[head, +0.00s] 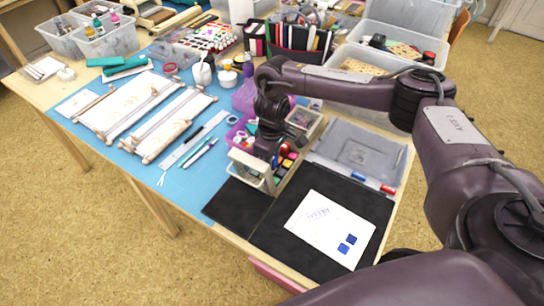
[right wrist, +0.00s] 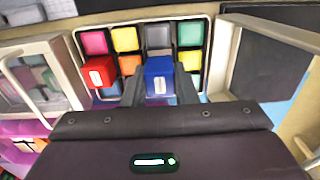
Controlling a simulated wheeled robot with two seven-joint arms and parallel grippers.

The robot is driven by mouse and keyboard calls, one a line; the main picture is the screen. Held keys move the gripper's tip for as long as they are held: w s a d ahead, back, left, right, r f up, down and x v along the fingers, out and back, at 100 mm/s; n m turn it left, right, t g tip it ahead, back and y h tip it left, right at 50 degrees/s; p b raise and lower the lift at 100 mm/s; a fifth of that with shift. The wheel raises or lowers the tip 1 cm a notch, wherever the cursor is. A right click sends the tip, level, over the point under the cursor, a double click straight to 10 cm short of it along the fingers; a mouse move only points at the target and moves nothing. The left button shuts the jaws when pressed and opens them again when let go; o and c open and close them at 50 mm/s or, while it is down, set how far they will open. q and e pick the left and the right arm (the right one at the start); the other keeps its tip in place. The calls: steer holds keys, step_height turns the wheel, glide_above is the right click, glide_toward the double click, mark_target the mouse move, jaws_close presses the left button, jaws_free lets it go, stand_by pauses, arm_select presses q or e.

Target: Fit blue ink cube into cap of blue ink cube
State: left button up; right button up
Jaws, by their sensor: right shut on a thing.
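My right gripper (right wrist: 160,88) is shut on the blue ink cube (right wrist: 160,76), which sits between its two fingers and has a pale mark on its face. The gripper and cube are over a tray (right wrist: 207,45) of coloured squares in rows. Whether the cube touches the tray is unclear. The cube's cap cannot be made out; my fingers and the cube hide part of the tray. In the head view my right gripper (head: 266,160) reaches down at the tray, and the cube is hidden there. My left gripper is not in view.
A red cube (right wrist: 98,72) stands at the tray's left side. A clear box (right wrist: 38,75) is left of the tray and a dark framed box (right wrist: 265,62) right of it. White paper (head: 312,233) with two blue squares lies on a black mat (head: 272,238).

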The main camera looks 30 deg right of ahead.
steer(key=shift+p, duration=0.35)
steer(key=shift+f+b, duration=0.4)
steer(key=shift+f, duration=0.4)
steer(key=o, duration=1.1)
step_height(320, 180, up, 8)
steer(key=shift+f+p, duration=0.1)
steer(key=shift+p, duration=0.75)
